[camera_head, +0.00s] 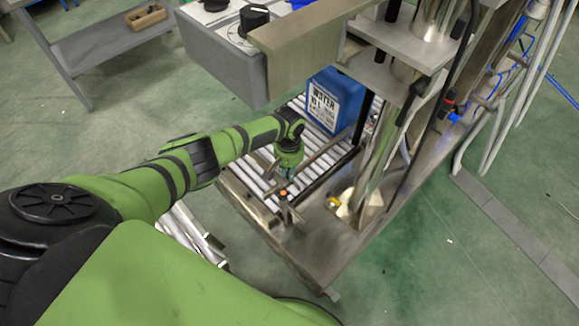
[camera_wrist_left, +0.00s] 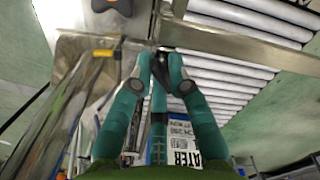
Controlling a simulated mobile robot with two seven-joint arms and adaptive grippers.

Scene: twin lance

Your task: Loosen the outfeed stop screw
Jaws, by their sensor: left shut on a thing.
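My left gripper (camera_head: 287,178) reaches down at the near end of the roller conveyor, beside its side rail. In the left wrist view its fingers (camera_wrist_left: 160,62) are shut on a small dark part (camera_wrist_left: 159,74) at the rail, which looks like the outfeed stop screw. The fingers hide most of it. A black knob with an orange centre (camera_wrist_left: 103,4) sits apart from the fingers; its orange spot also shows in the head view (camera_head: 284,193). My right gripper is not in view.
A blue water container (camera_head: 333,101) with a white label stands on the conveyor rollers (camera_head: 317,175). A steel machine frame with posts (camera_head: 375,165) rises to the right. A grey control box (camera_head: 222,60) overhangs behind my arm.

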